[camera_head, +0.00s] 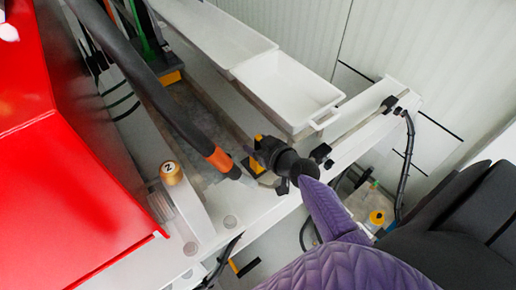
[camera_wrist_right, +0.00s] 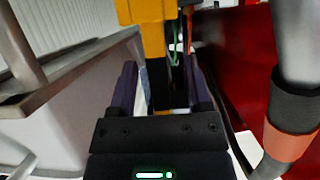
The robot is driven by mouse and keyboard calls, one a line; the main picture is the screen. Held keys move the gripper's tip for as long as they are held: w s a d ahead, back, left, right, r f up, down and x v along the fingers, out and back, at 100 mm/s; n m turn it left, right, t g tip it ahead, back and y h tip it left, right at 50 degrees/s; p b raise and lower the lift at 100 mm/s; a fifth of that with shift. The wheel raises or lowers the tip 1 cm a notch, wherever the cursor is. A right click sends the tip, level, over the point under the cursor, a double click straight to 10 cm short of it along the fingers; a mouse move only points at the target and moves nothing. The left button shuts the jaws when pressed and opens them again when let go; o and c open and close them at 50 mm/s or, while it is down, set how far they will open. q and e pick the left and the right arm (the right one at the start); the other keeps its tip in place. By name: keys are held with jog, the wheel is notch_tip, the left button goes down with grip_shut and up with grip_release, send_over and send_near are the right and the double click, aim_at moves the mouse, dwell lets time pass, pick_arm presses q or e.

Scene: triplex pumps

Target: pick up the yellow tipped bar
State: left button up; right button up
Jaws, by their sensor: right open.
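The yellow tipped bar shows in the right wrist view as a yellow end (camera_wrist_right: 148,10) with a narrower yellow and black part below it. It stands between the two purple fingers of my right gripper (camera_wrist_right: 160,80), which is open; I cannot tell whether either finger touches it. In the head view my right gripper (camera_head: 262,153) reaches in from the lower right to a yellow and black piece (camera_head: 254,166), partly hidden by the gripper. The bar's lower part is hidden behind the gripper body in the wrist view. My left gripper is not in view.
A dark hose with an orange band (camera_head: 217,159) runs close beside the gripper. White trays (camera_head: 288,90) lie beyond it. A red housing (camera_head: 60,190) fills the left, and a gold cap marked 2 (camera_head: 171,173) stands near it. A rail (camera_head: 365,125) runs at the right.

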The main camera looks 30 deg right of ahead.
grip_shut()
dwell(0.3)
